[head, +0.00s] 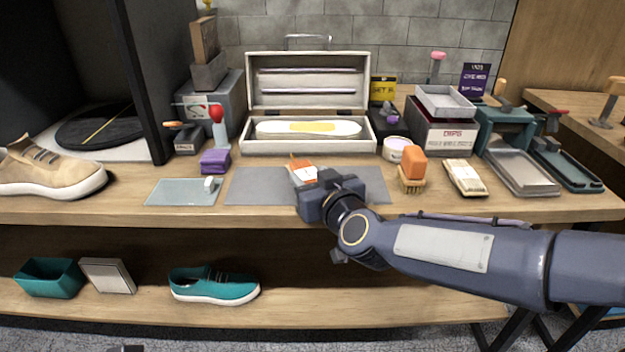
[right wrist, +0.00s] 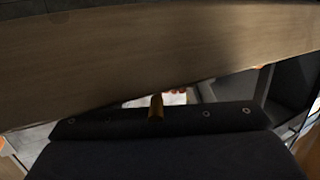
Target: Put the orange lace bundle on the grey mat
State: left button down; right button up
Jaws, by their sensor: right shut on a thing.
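The orange lace bundle (head: 303,172), orange with a white band, shows at the far side of my right gripper (head: 314,184) in the head view. My right gripper is shut on it, above the middle of the grey mat (head: 255,184). The gripper body hides part of the bundle and of the mat, and I cannot tell whether the bundle touches the mat. In the right wrist view a small orange-yellow piece (right wrist: 157,106) shows at the edge of the dark gripper body. My left gripper is not in view.
An open case (head: 310,146) stands behind the mat. A glass plate (head: 180,193) with a small white block and a purple block (head: 215,161) are to its left. An orange-topped brush (head: 413,165) and a pale bundle (head: 465,177) are to its right. The mat's left part is clear.

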jog(key=shift+f, duration=0.25)
jog(key=o, duration=1)
jog(key=shift+r, duration=0.1)
jog(key=shift+o, duration=0.2)
jog(key=shift+r, duration=0.15)
jog(key=shift+s+d+r, duration=0.1)
jog(key=shift+s+r, duration=0.05)
jog(key=shift+s, duration=0.1)
jog(key=p+v, duration=0.3)
jog(key=v, duration=0.8)
jog(key=s+d+f+m+g+h, duration=0.1)
jog(key=s+d+f+m+g, duration=0.2)
jog(key=s+d+f, duration=0.3)
jog(key=s+d+f+m+g+h, duration=0.1)
jog(key=s+d+f+m+g, duration=0.2)
jog(key=s+d+f+g, duration=0.3)
jog(key=s+d+f, duration=0.1)
jog(key=s+d, duration=0.3)
jog(key=s, duration=0.3)
jog(key=shift+s, duration=0.2)
